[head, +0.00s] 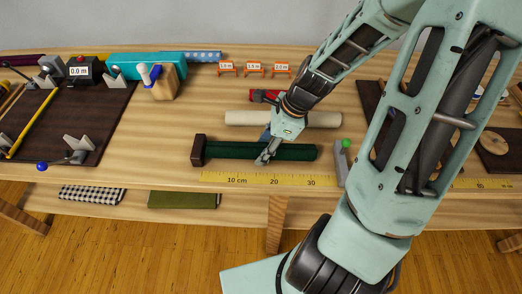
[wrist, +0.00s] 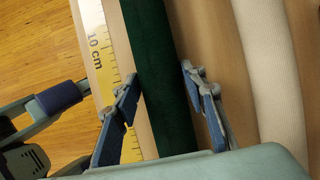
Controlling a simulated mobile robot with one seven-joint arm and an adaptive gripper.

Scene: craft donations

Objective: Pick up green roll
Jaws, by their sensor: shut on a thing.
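The dark green roll (head: 232,150) lies lengthwise on the wooden table, just behind the yellow measuring strip. Its left end is against a dark brown block (head: 198,151). My gripper (head: 266,157) reaches down over the roll, right of its middle, and is shut on it. In the wrist view the green roll (wrist: 152,45) runs between the two blue-grey fingers of my gripper (wrist: 162,74), one finger on each side. The roll seems to rest at table level; I cannot see any gap under it.
A cream roll (head: 245,118) lies close behind, parallel to the green one. A grey post with a green knob (head: 342,160) stands off the roll's right end. The yellow measuring strip (head: 225,177) runs along the front edge. A wooden block with a blue-and-white tool (head: 163,83) stands back left.

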